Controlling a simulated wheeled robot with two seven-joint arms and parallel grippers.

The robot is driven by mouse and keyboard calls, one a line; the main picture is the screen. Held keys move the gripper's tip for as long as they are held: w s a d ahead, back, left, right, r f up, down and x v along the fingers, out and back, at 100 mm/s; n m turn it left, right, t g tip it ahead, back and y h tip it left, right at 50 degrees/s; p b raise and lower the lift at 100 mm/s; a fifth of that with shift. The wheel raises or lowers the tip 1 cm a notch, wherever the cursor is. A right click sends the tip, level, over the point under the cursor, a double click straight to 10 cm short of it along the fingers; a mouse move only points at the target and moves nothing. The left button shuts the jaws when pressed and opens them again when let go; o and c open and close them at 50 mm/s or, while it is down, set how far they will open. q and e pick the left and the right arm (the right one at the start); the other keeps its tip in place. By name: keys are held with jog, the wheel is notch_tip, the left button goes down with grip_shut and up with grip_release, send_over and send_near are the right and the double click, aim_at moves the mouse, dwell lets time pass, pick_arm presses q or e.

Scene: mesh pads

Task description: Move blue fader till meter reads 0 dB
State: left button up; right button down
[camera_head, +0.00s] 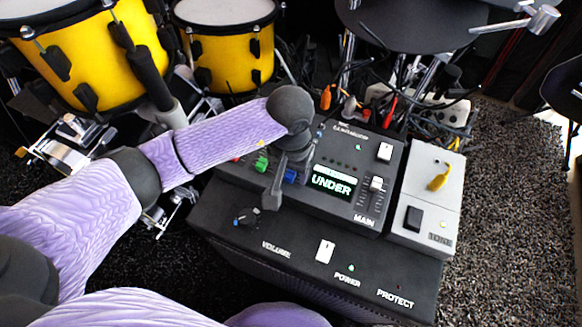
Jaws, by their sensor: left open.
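The mixer (385,155) sits on top of a black amplifier box. Its blue fader (291,176) shows right beside my left gripper (279,188), which reaches down over the fader panel. My left gripper is open; its fingers and wrist hide part of the fader slots, and I cannot tell whether a finger touches the blue cap. The meter (332,184) is a small lit screen that reads "UNDER". My right gripper is not in view.
A green fader (262,163) is left of the blue one. A white MAIN fader (377,184) is on the right. The amplifier (330,265) has a volume knob (246,216) and a white power switch (325,251). Yellow drums (95,60) and cables stand behind.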

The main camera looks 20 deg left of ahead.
pick_arm(q)
grip_shut()
dwell(1.3)
